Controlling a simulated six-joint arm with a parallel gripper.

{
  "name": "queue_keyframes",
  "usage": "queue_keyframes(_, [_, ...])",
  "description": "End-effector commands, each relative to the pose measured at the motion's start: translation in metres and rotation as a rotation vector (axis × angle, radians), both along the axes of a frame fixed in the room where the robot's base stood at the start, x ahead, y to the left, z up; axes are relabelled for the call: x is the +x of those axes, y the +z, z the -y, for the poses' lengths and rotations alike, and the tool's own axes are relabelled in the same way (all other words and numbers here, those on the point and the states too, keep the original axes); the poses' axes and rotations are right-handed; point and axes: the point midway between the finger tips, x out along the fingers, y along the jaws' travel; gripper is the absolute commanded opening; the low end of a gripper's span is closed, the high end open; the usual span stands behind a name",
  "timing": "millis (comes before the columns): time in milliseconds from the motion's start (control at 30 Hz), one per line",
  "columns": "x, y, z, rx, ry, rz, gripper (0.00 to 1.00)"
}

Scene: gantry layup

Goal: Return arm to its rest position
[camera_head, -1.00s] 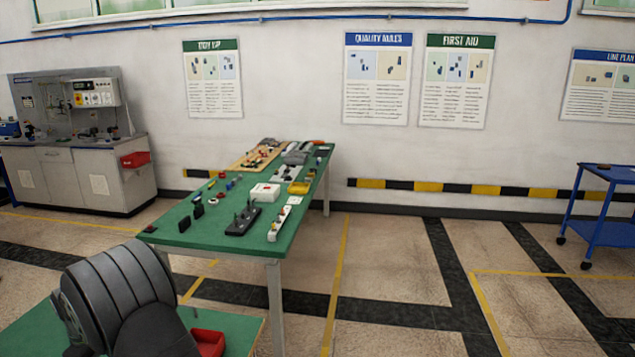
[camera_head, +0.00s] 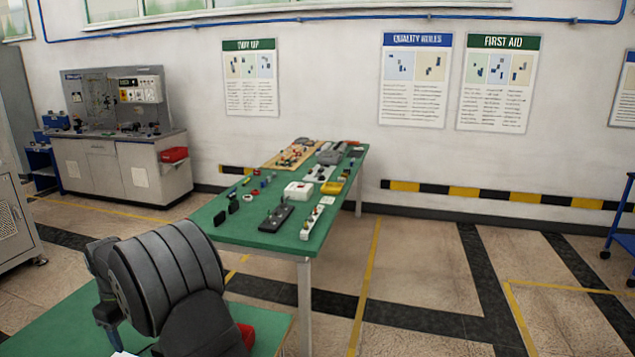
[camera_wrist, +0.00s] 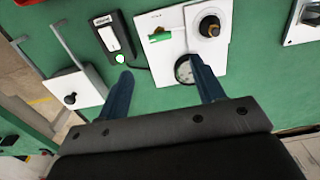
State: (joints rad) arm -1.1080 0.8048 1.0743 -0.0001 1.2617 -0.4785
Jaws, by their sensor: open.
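In the wrist view my gripper (camera_wrist: 161,86) is open, with its two blue fingers apart and nothing between their tips. It is over a green work surface (camera_wrist: 60,35). Beyond the fingers are a white panel (camera_wrist: 173,65) with a green piece, a dark knob and a round gauge partly hidden by the right finger. A black box with a white face (camera_wrist: 113,33) and a lit green light is beside the panel.
In the head view a green table (camera_head: 265,238) carries many small parts, a white box (camera_head: 299,190) and a yellow tray (camera_head: 330,187). A grey workbench (camera_head: 125,168) stands at the back left. A blue cart (camera_head: 622,235) is at the right edge. Open floor lies right of the table.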

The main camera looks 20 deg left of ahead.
Motion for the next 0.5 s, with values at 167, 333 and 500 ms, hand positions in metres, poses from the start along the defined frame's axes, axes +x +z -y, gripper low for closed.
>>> queue_keyframes(167, [0.000,-0.038,0.001,-0.004,0.000,-0.002,0.62])
queue_keyframes(333, [0.000,-0.073,0.001,-0.004,0.000,-0.002,0.62])
queue_keyframes(500, [0.000,-0.107,0.001,-0.004,-0.001,-0.002,0.62])
